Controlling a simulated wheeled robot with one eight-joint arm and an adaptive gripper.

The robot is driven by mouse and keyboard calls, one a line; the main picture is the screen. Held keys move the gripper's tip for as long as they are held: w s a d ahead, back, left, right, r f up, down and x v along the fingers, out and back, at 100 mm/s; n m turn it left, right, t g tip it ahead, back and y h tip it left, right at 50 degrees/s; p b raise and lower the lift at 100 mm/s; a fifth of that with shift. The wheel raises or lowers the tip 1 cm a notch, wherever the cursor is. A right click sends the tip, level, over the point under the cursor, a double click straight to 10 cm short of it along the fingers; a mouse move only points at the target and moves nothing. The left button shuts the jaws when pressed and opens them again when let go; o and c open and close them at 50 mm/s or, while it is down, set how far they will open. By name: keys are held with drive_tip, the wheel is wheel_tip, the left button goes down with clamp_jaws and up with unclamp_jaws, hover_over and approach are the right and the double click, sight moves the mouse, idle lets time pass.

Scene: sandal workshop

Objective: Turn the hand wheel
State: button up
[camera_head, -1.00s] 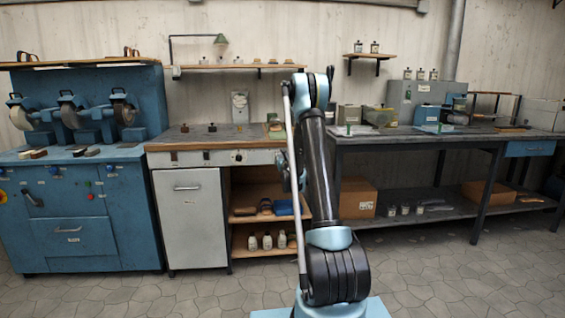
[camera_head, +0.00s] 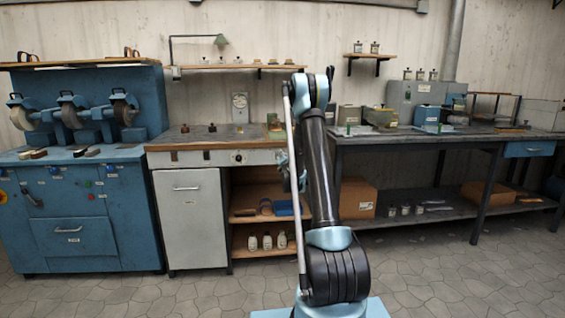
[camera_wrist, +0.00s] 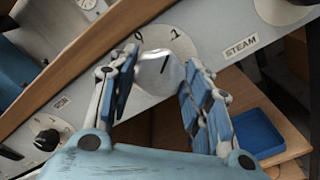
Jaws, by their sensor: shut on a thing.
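The hand wheel appears in the wrist view as a pale metal round knob (camera_wrist: 158,74) on a light plate marked 0 and 1, on the slanting front panel of a bench. My gripper (camera_wrist: 161,80) has one blue-padded finger on each side of it and is shut on it. In the head view, my arm hides the held wheel and most of my gripper.
A STEAM label (camera_wrist: 241,47) is right of the wheel. Below are a wooden shelf and a blue tray (camera_wrist: 257,132). A blue grinding machine (camera_head: 75,215) stands left, a long dark table (camera_head: 440,138) right.

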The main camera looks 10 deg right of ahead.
drive_tip(key=m, duration=2.3)
drive_tip(key=shift+m, duration=0.4)
drive_tip(key=m, duration=0.5)
drive_tip(key=shift+a, duration=0.1)
drive_tip(key=shift+m, duration=4.8)
drive_tip(key=shift+a+f, duration=0.1)
drive_tip(key=o, duration=1.1)
drive_tip(key=shift+c, duration=0.2)
